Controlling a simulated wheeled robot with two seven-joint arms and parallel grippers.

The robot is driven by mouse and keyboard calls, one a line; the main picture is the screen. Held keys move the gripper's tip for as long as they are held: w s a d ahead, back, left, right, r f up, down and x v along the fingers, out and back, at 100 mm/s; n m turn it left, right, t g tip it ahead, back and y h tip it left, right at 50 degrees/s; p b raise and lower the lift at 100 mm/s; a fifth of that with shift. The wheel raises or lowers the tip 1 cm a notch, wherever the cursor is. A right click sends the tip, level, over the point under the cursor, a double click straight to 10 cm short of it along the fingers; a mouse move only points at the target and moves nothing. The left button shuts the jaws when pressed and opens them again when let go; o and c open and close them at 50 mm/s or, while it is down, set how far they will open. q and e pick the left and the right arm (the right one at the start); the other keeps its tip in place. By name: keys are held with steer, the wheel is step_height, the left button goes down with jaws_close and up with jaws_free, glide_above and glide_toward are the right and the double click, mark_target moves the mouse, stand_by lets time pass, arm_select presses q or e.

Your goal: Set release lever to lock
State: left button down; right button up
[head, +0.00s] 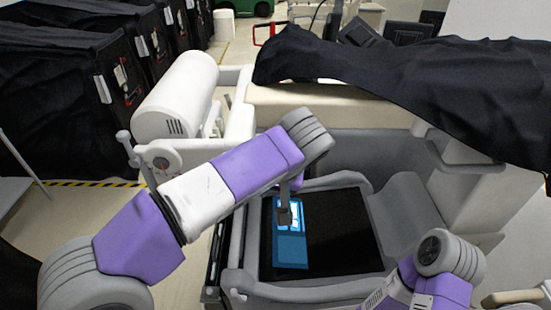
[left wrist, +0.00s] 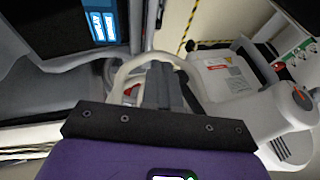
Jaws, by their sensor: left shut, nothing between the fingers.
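My left gripper (head: 285,214) reaches down over the dark screen panel of the white cart. Its fingers also show in the left wrist view (left wrist: 165,75); they are shut with nothing between them. In that view they overlap a white curved handle (left wrist: 126,68); I cannot tell whether they touch it. A small red part (left wrist: 131,89) shows beside the fingers, partly hidden. A grey round knob with an orange-red mark (left wrist: 300,97) sits at the right. I cannot tell which part is the release lever or how it is set. My right arm shows at the lower right, its gripper out of view.
The dark panel (head: 345,235) carries a lit blue display (head: 290,250). A black cover (head: 400,85) drapes over the cart's back. A white cylinder unit (head: 178,92) stands at the left. Black-covered carts (head: 60,100) line the left, with floor between.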

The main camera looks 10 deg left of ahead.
stand_by(0.8)
arm_select(q)
steer(key=s+d+r+p, duration=0.3)
steer(key=d+r, duration=0.3)
steer(key=d, duration=0.6)
steer(key=shift+r, duration=0.2)
